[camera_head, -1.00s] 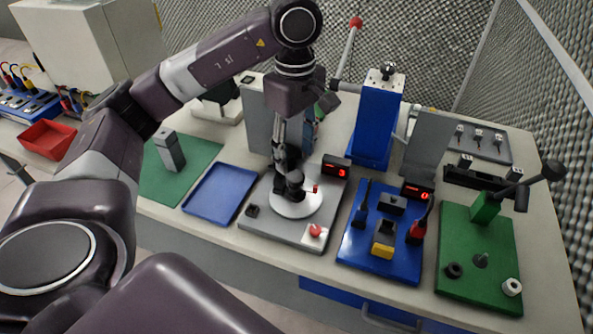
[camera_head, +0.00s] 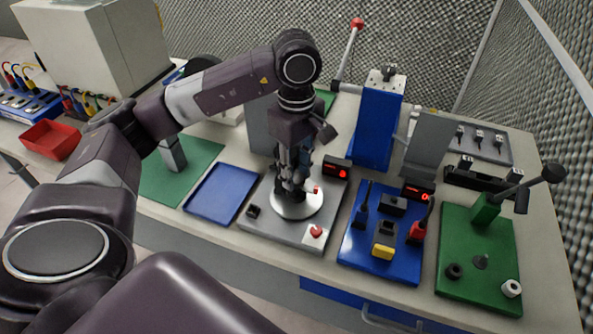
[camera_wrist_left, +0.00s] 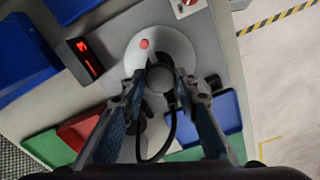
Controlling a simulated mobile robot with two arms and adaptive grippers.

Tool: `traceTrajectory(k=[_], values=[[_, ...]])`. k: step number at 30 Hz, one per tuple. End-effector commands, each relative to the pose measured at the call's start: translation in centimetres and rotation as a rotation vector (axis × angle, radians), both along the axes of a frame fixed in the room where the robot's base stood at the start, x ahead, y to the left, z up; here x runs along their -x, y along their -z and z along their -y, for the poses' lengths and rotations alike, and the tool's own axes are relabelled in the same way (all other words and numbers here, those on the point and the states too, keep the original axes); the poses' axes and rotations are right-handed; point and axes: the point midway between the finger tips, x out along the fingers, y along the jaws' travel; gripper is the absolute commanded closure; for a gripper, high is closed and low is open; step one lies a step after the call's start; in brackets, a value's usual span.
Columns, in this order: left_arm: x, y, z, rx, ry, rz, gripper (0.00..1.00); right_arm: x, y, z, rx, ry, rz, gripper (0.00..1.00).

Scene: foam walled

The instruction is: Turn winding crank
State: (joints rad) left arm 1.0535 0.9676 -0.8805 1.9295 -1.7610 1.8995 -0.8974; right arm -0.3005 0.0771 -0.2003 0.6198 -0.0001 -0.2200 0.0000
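The winding unit is a grey base plate (camera_head: 262,224) with a white round disc (camera_head: 283,209) and a small red peg (camera_head: 317,190) near the disc's edge. In the left wrist view the disc (camera_wrist_left: 185,48) shows with the red peg (camera_wrist_left: 144,43) on it. My left gripper (camera_head: 293,190) points down over the disc and hides part of it. In the left wrist view my left gripper (camera_wrist_left: 165,80) has its fingertips on either side of a grey round knob (camera_wrist_left: 158,78) on the disc; whether they press on it is unclear. My right gripper is not in view.
A tall blue block (camera_head: 377,125) with a lever stands behind.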

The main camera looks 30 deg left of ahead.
Motion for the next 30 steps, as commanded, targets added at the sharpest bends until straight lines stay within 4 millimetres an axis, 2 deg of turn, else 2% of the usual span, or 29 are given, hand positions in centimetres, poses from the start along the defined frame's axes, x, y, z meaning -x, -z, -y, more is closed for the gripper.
traceTrajectory(k=[1,4,17,30], values=[[0.0,0.0,0.0,0.0,0.0,0.0,0.87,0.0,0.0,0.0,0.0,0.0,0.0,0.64],[0.0,0.0,0.0,0.0,0.0,0.0,0.96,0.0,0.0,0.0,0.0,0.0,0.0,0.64],[0.0,0.1,0.0,0.001,-0.059,0.001,0.96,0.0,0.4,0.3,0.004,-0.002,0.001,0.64],[0.0,0.1,0.0,0.001,-0.262,0.001,0.96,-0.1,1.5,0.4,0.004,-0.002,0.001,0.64]])
